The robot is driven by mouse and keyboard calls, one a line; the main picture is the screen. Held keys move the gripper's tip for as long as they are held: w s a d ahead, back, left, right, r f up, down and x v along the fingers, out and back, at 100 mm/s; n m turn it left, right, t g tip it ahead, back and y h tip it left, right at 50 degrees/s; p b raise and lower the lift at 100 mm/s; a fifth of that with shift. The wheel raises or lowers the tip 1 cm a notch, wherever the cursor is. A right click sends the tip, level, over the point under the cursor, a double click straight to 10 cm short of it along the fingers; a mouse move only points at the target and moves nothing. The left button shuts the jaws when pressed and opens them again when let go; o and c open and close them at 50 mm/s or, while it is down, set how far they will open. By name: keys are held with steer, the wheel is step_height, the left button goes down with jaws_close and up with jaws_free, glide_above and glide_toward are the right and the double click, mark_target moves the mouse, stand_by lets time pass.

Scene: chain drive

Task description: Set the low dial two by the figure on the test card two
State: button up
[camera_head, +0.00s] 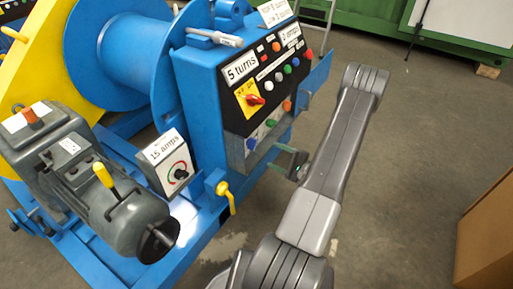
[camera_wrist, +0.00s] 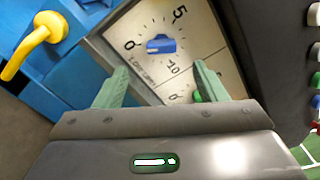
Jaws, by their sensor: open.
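The low panel (camera_head: 237,152) on the blue cabinet carries a blue dial (camera_head: 251,144), a green dial (camera_head: 270,124) and an orange dial (camera_head: 287,105). In the wrist view the blue dial (camera_wrist: 161,45) sits on a pale plate marked 0, 5 and 10; its pointer direction is unclear. The green dial (camera_wrist: 197,97) shows only partly beside my right finger. My gripper (camera_head: 284,160) is open and empty, close in front of this panel; its fingers (camera_wrist: 161,70) point at the plate below the blue dial. Cards read "5 turns" (camera_head: 241,69) and "15 amps" (camera_head: 167,148); a smaller card (camera_head: 290,35) seems to read "2 amps".
A yellow valve handle (camera_head: 226,193) juts out left of the panel, also in the wrist view (camera_wrist: 36,42). A tilted card (camera_head: 275,12) tops the cabinet, its text hard to read. A grey motor (camera_head: 125,205) stands at left.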

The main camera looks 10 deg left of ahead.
mark_target(255, 145)
steer(key=b+x, duration=0.1)
steer(key=x, duration=0.8)
steer(key=shift+w+a, duration=0.2)
steer(key=c, duration=1)
